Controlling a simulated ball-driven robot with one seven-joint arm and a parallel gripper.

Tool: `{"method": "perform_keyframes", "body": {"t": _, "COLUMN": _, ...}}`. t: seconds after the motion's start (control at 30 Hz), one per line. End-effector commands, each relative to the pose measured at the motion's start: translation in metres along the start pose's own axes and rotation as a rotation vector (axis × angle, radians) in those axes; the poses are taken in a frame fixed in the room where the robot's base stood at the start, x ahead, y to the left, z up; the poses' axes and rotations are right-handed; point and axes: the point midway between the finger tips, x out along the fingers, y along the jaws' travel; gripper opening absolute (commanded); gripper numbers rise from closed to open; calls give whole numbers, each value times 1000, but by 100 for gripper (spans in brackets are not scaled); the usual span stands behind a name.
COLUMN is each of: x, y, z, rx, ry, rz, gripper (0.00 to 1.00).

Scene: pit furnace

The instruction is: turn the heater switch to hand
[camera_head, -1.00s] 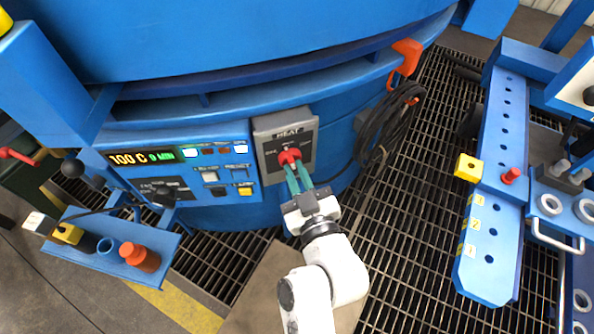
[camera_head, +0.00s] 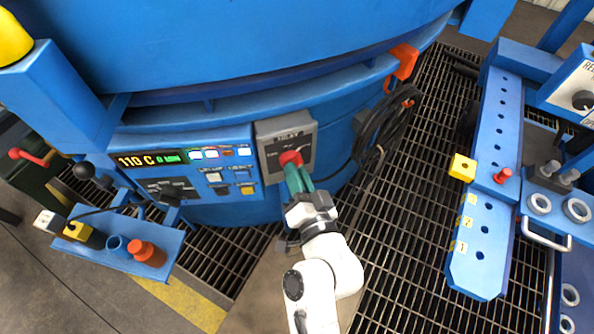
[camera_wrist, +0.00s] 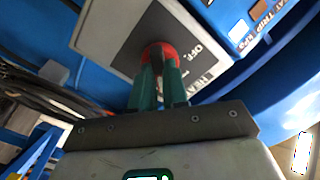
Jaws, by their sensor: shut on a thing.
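The heater switch is a red knob (camera_head: 290,158) on a grey box with a dark plate (camera_head: 272,146) on the blue furnace wall. My gripper (camera_head: 294,168), with green fingers, is shut on the red knob. In the wrist view the red knob (camera_wrist: 160,54) sits between the green fingertips (camera_wrist: 158,72), with "OFF" and part of "HEAT" lettering on the plate. The fingers hide part of the knob, so its pointer position cannot be told for certain.
A control panel (camera_head: 228,178) left of the switch has buttons and a display reading 110 C (camera_head: 147,159). A black cable coil (camera_head: 383,125) hangs to the right on an orange hook (camera_head: 404,60). A blue perforated stand (camera_head: 497,125) is further right.

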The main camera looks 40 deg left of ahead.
Motion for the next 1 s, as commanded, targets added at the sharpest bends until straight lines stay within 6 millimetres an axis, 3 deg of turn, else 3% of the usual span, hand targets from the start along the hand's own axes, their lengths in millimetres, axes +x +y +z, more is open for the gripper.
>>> {"method": "perform_keyframes", "body": {"t": 0.4, "x": -1, "y": 1, "z": 1, "rx": 172, "ry": -3, "rz": 3, "gripper": 0}}
{"method": "perform_keyframes", "body": {"t": 0.93, "x": -1, "y": 1, "z": 2, "rx": 195, "ry": -3, "rz": 3, "gripper": 0}}
{"method": "perform_keyframes", "body": {"t": 0.97, "x": -1, "y": 1, "z": 2, "rx": 194, "ry": -3, "rz": 3, "gripper": 17}}
{"method": "perform_keyframes", "body": {"t": 1.0, "x": -1, "y": 1, "z": 2, "rx": 194, "ry": -3, "rz": 3, "gripper": 20}}
